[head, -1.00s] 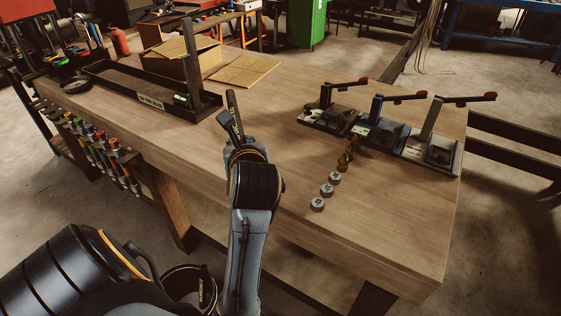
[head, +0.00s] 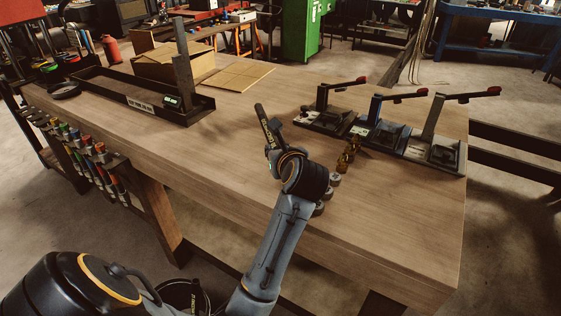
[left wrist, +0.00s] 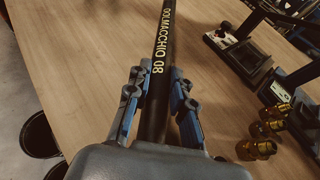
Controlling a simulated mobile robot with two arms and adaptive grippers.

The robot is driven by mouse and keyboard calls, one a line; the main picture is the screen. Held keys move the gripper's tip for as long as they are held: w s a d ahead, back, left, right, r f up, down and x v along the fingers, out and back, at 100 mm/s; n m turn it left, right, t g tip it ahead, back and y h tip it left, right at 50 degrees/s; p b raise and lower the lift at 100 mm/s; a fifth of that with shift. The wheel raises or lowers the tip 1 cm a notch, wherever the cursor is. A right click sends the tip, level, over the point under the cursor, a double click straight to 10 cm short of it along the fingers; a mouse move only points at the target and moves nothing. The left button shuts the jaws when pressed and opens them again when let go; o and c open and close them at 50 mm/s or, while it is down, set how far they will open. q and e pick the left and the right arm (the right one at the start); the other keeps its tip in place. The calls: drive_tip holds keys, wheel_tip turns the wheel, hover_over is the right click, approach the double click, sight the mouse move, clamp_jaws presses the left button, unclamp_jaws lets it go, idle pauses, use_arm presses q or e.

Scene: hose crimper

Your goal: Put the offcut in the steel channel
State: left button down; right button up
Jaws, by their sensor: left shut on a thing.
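The offcut is a straight black piece of hose with yellow lettering (left wrist: 166,45). In the head view it (head: 264,120) stands up at a slant above the table. My left gripper (head: 276,153) is shut on it, and the blue pads of the fingers (left wrist: 157,100) lie on both sides of it in the left wrist view. The long dark steel channel (head: 108,93) lies on the table's far left part, with an upright post and a small green display at its right end. The gripper is to the right of the channel and nearer to me. My right gripper does not show.
Three lever tools (head: 372,136) with red knobs stand in a row at the right. Brass fittings (head: 347,157) and grey caps (head: 335,180) lie near my left gripper. A cardboard box (head: 172,65) stands behind the channel. The tabletop (head: 215,150) between channel and gripper is clear.

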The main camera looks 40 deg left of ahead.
use_arm(q)
drive_tip(key=shift+w+f, duration=0.25)
drive_tip(key=shift+w+d+f+p, duration=0.1)
drive_tip(key=shift+w+f+p, duration=0.05)
drive_tip(key=shift+f, duration=0.8)
drive_tip(key=shift+w+f+p, duration=0.1)
drive_tip(key=shift+f+p, duration=0.05)
drive_tip(key=shift+f, duration=0.75)
drive_tip(key=shift+f, duration=0.15)
drive_tip(key=c, duration=1.2)
unclamp_jaws()
drive_tip(key=shift+o, duration=0.2)
